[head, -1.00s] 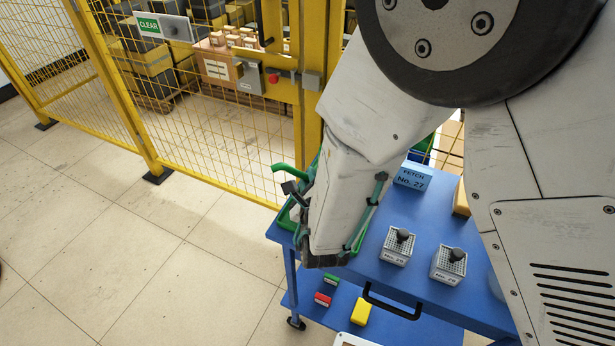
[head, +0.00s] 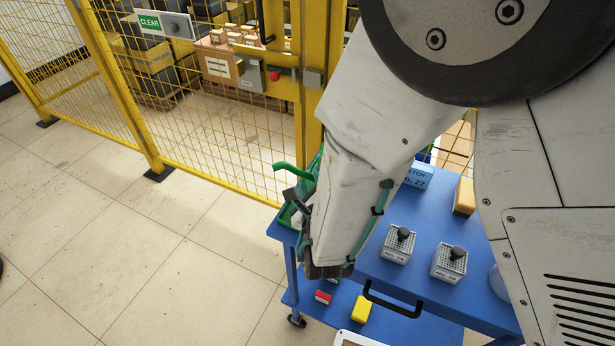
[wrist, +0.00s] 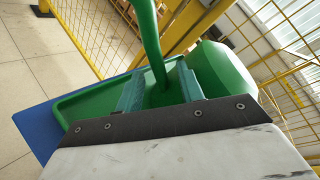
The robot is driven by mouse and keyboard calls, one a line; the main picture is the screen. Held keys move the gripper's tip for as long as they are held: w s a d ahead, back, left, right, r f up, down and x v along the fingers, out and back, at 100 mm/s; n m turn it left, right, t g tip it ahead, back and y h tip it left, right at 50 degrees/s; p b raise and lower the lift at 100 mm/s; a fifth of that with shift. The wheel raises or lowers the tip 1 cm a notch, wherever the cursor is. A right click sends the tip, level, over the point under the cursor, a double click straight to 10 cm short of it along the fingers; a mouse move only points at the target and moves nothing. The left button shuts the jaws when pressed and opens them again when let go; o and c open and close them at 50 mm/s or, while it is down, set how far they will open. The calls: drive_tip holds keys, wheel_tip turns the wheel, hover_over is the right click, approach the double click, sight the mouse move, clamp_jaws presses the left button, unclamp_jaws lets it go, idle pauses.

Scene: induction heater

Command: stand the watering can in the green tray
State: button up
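The green watering can (wrist: 220,72) fills the right of the wrist view, and a curved green bar of it (wrist: 149,35) rises at the centre. In the head view only this curved part (head: 292,171) shows clearly; my arm covers the rest. The green tray (wrist: 85,105) lies under and beside the can on the blue table's corner. The can appears to be in the tray, but its base is hidden. My gripper (wrist: 160,72) has its two teal fingers apart, one on each side of the bar, with visible gaps.
Yellow mesh fencing (head: 215,130) stands close behind the tray. Floor at left is clear.

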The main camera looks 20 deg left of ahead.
drive_tip(key=v, duration=0.9)
drive_tip(key=shift+s+r, duration=0.1)
drive_tip(key=shift+r, duration=0.05)
drive_tip(key=w+d+r+m+h, duration=0.45)
drive_tip(key=d+m, duration=0.25)
drive_tip(key=d, duration=0.2)
drive_tip(key=w+d+r+m+h, duration=0.3)
drive_tip(key=d+r+m+h, duration=0.3)
drive_tip(key=d, duration=0.3)
drive_tip(key=w+d+r+m+h, duration=0.3)
drive_tip(key=d+r+m+h, duration=0.15)
drive_tip(key=d+m, duration=0.4)
drive_tip(key=s+d+r+m+g+h, duration=0.1)
drive_tip(key=s+d+m+g, duration=0.5)
drive_tip(key=d+m, duration=0.3)
drive_tip(key=s+d+r+m+g+h, duration=0.1)
drive_tip(key=s+d+r+m+g, duration=0.1)
drive_tip(key=s+d+m+g, duration=0.5)
drive_tip(key=s+a+r+m+y, duration=0.3)
drive_tip(key=s+m+y, duration=0.4)
drive_tip(key=m, duration=0.7)
drive_tip(key=y, duration=0.2)
drive_tip(key=shift+s+t+y, duration=0.3)
drive_tip(key=shift+s, duration=0.05)
